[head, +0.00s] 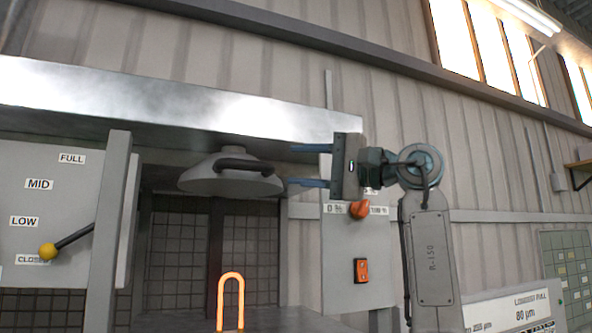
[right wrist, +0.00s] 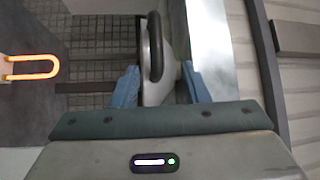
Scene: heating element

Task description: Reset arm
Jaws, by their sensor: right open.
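My right gripper (head: 291,165) reaches in from the right with its two blue fingers apart, one above the other. Nothing is visibly gripped between them. A grey dome-shaped cover (head: 220,185) with a dark curved handle (head: 245,166) is just left of the fingertips. In the right wrist view the cover (right wrist: 152,85) and its handle (right wrist: 155,48) appear between the open fingers; I cannot tell whether they touch. The heating element (head: 231,275), a glowing orange U-shape, stands lower down; it also shows at the left of the right wrist view (right wrist: 56,67). My left gripper is not in view.
A lever with a yellow knob (head: 47,250) is on a panel marked FULL, MID, LOW and CLOSED. An orange knob (head: 359,209) and an orange switch (head: 361,270) are below my right gripper. A metal beam (head: 160,105) runs above the cover.

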